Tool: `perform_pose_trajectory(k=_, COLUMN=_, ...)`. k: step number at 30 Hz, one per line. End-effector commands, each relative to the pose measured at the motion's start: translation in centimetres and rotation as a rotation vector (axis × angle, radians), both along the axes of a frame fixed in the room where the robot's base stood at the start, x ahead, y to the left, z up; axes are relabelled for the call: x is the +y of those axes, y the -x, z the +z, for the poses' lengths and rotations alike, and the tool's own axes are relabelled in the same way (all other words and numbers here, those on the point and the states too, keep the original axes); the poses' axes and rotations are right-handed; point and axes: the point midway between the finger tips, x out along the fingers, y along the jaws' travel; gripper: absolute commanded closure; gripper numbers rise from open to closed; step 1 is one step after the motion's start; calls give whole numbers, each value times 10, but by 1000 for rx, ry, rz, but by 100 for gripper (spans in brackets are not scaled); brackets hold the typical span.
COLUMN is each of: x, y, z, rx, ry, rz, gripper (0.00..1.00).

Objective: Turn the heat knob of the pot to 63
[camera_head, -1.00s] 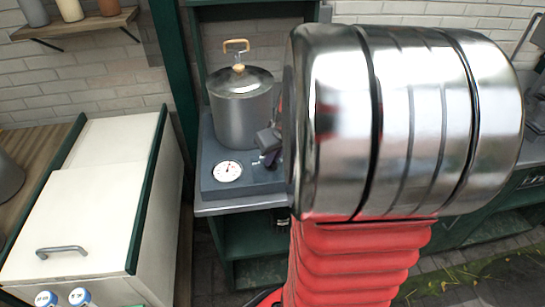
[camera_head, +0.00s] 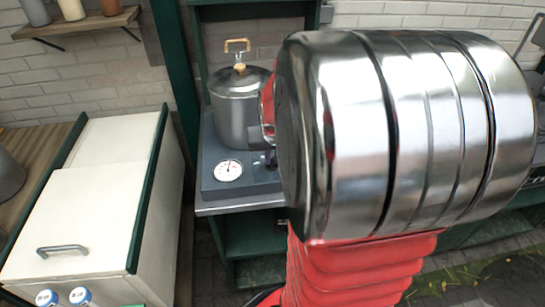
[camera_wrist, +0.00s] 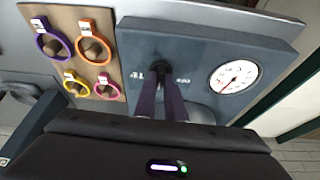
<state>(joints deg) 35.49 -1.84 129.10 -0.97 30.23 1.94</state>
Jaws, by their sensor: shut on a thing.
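A grey metal pot (camera_head: 237,118) with a lid and a light wooden knob stands on a dark blue-grey heater base (camera_head: 211,186). A round white dial (camera_head: 228,171) with a red needle is on the front of the base; it also shows in the wrist view (camera_wrist: 234,77). In the wrist view the small dark heat knob (camera_wrist: 160,67) sits between the tips of my gripper (camera_wrist: 161,80), which is shut on it. The fingers hide part of the knob and its markings. The dial's numbers are too small to read.
In the wrist view a brown board (camera_wrist: 75,19) beside the base carries several coloured rings on pegs. A white cabinet (camera_head: 90,215) stands left of the base in the head view. My arm covers much of that view's right side.

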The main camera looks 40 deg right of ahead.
Motion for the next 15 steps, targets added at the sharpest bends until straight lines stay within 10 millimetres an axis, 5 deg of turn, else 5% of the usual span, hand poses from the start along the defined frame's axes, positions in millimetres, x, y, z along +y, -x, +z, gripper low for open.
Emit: perform_pose_trajectory(k=15, x=2, y=-3, z=1, rx=-2, ry=1, rz=-252, gripper=100)
